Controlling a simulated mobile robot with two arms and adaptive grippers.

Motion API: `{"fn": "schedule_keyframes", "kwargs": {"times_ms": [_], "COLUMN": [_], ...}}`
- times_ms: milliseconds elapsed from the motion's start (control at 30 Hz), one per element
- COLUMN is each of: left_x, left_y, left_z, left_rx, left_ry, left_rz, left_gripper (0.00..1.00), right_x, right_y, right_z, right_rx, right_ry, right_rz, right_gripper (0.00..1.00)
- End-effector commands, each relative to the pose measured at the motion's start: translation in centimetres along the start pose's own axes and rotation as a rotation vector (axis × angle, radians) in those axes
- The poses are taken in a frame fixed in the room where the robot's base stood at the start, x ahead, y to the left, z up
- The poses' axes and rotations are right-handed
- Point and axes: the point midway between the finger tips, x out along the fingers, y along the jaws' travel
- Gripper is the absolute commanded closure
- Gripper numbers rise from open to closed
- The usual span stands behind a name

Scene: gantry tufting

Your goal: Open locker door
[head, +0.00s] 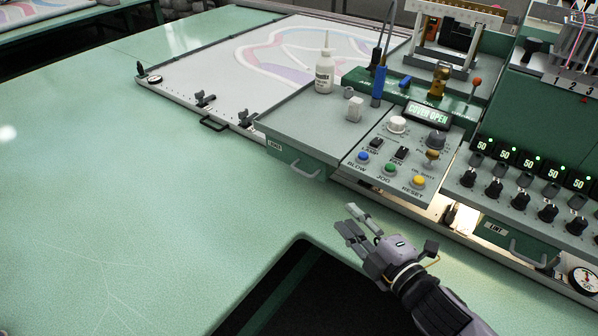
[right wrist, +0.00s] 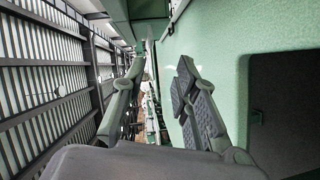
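I cannot make out a thing that is clearly a locker door. Two green fronts with metal handles show in the head view: one labelled drawer-like front (head: 290,160) below the grey tray, and another front (head: 510,238) at the lower right under the knob panel. Both look closed. My right gripper (head: 352,222) is open and empty over the green table, below the button panel and apart from both handles. Its two spread fingers (right wrist: 160,92) also show in the right wrist view, with nothing between them. My left gripper is not in view.
The control panel (head: 400,155) has blue, green and yellow buttons and a lit "COVER OPEN" display (head: 428,115). A white bottle (head: 325,72) stands on the grey tray (head: 300,125). The green table (head: 150,200) is clear at left; its dark cut-out lies in front.

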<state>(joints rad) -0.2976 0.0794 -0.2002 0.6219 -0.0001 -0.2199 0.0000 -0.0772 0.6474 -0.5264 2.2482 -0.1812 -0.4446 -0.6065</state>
Motion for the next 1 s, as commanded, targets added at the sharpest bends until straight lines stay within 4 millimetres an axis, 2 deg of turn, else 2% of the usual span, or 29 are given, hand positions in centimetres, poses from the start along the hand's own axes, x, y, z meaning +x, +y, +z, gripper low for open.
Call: {"fn": "schedule_keyframes", "kwargs": {"times_ms": [100,267,800,1000], "left_x": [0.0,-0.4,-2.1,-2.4], "left_y": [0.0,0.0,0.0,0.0], "left_z": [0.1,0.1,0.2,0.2], "left_rx": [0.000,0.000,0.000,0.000], "left_ry": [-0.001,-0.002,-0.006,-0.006], "left_rz": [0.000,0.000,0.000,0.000], "left_gripper": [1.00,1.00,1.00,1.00], "right_x": [0.3,1.6,12.9,16.1], "right_y": [0.7,1.0,1.4,1.4], "right_z": [-0.9,-1.2,-2.0,-2.2], "right_rx": [-0.083,-0.091,-0.086,-0.086], "right_ry": [0.058,0.067,0.066,0.065], "right_rz": [0.027,0.034,0.033,0.032], "right_gripper": [0.73,0.73,0.73,0.73]}}
